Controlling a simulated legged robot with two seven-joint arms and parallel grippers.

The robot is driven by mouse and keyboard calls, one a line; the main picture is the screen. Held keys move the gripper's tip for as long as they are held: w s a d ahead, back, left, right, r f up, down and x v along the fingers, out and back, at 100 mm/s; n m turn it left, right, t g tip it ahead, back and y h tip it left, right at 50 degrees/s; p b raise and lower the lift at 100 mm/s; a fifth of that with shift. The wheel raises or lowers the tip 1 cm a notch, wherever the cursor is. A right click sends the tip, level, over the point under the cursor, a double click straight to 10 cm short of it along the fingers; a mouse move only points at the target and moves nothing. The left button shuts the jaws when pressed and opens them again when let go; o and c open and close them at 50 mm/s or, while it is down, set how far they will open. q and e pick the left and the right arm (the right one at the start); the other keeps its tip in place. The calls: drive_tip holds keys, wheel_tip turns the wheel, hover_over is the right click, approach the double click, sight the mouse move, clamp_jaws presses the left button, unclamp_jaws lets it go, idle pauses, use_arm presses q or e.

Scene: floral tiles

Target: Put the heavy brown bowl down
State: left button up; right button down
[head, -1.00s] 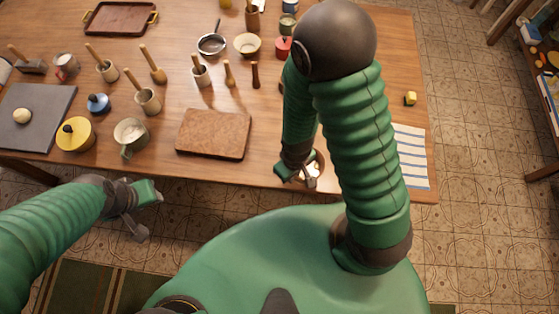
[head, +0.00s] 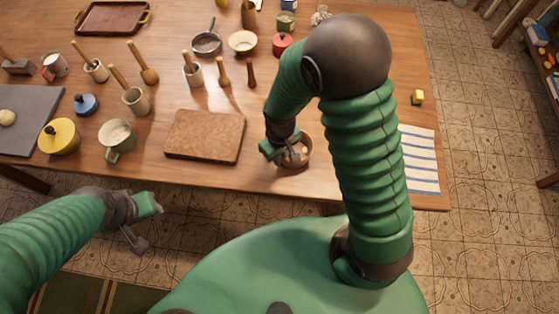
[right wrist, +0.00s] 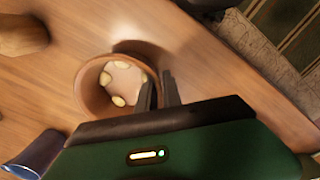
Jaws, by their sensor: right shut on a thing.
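The brown bowl (head: 300,163) is near the table's front edge, right of the wooden board. It also shows in the right wrist view (right wrist: 92,101), upright, with several small pale yellow pieces inside. My right gripper (head: 290,154) is shut on the bowl's rim, with one finger inside and one outside in the right wrist view (right wrist: 159,92). A dark shadow lies beside the bowl; I cannot tell whether its base touches the table. My left gripper (head: 145,225) is open and empty, in front of the table's edge at the left.
The wooden board (head: 205,136) lies left of the bowl. A striped cloth (head: 420,160) lies at the right. Bare tabletop surrounds the bowl, and the front edge is close.

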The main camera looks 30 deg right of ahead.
drive_tip(key=shift+d+f, duration=0.15)
drive_tip(key=shift+f, duration=0.5)
drive_tip(key=shift+r, duration=0.15)
drive_tip(key=c, duration=1.5)
unclamp_jaws()
drive_tip(key=shift+a, duration=0.35)
use_arm(q)
drive_tip(key=shift+f, duration=0.55)
use_arm(e)
drive_tip(key=shift+d, duration=0.1)
drive_tip(key=shift+d, duration=0.1)
